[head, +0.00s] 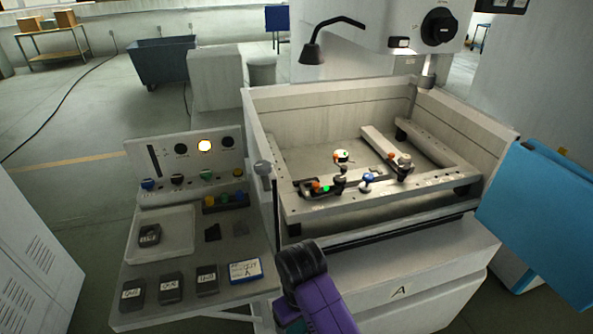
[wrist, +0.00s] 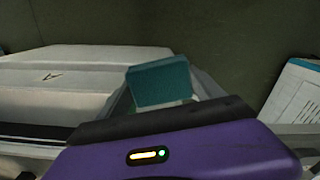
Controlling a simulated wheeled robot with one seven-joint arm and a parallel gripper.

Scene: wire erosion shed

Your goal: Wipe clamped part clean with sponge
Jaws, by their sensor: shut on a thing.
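My gripper (wrist: 162,98) shows in the wrist view, with its grey fingers closed on a teal block, the sponge (wrist: 160,82). The sponge stands out beyond the purple gripper body. Which piece is the clamped part is too small to tell.
Left of the tank is a control bench (head: 190,275) with a tray (head: 165,234), several dark labelled blocks and a blue-edged card (head: 245,271). A lamp (head: 312,52) hangs over the tank's back. A large blue panel (head: 535,220) stands at the right. The tank's top is open.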

